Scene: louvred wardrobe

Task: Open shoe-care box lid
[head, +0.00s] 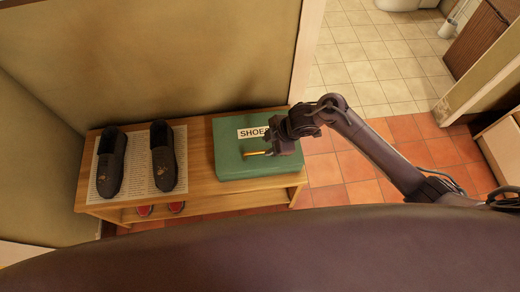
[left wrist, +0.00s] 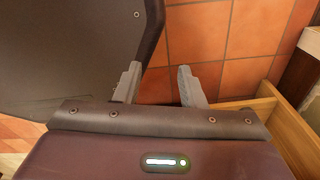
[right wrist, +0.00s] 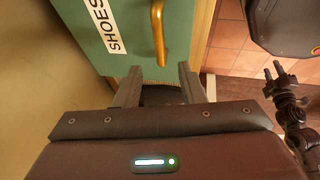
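The green shoe-care box (head: 230,160) stands on the right end of a wooden bench, its lid down. A white SHOES label (head: 249,133) and a brass handle (head: 257,153) are on its top. My right gripper (head: 270,147) is over the lid's right part in the head view, close to the handle. In the right wrist view its two fingers (right wrist: 158,72) are apart and empty, with the handle (right wrist: 158,35) just beyond the fingertips, lined up with the gap. My left gripper (left wrist: 158,86) is open and empty in the left wrist view, outside the head view.
The wooden bench (head: 200,138) stands against the wall. A pair of dark shoes (head: 163,156) sits on a printed sheet (head: 140,178) to the left of the box. Red shoes (head: 177,206) show on the lower shelf. Tiled floor (head: 330,165) lies open to the right.

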